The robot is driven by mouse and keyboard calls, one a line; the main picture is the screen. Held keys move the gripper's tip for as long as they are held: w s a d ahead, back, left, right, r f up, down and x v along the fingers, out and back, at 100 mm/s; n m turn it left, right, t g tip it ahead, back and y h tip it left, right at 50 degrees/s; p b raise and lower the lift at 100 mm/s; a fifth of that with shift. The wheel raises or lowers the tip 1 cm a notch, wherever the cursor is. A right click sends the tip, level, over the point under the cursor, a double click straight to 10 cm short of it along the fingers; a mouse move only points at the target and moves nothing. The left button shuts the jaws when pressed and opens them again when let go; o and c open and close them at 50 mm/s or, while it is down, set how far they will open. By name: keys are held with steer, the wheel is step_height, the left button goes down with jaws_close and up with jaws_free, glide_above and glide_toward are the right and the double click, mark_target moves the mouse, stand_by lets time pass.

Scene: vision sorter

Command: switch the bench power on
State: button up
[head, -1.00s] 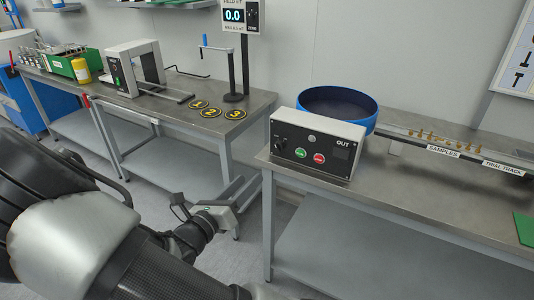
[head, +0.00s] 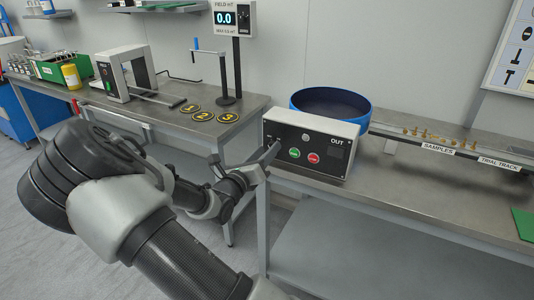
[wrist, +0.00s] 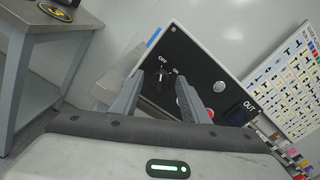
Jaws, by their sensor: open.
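The control box (head: 336,165) has a black front panel and stands at the left end of the right bench. Its rotary knob (wrist: 162,78), with OFF and ON labels, shows in the wrist view between my two fingers. I cannot tell for sure which label the knob points to. In the wrist view the fingers of my gripper (wrist: 160,84) stand on either side of the knob; contact cannot be told.
A green button (head: 294,153) and a red button (head: 313,158) sit right of my gripper. A blue bowl (head: 331,102) stands behind the box. The left bench (head: 180,118) holds a field meter (head: 233,18) and numbered discs. A gap separates the benches.

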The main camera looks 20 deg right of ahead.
steer(key=shift+w+d, duration=0.3)
steer(key=shift+d, duration=0.1)
steer(key=c, duration=1)
steer(key=shift+m, duration=0.3)
steer(key=shift+s+d+f+m+b, duration=0.15)
steer(key=shift+m+b, duration=0.75)
steer(key=shift+m, duration=1.9)
steer(key=shift+s+a+r+m+b, duration=0.1)
steer(key=shift+m+b, duration=0.75)
steer(key=shift+m, duration=1.95)
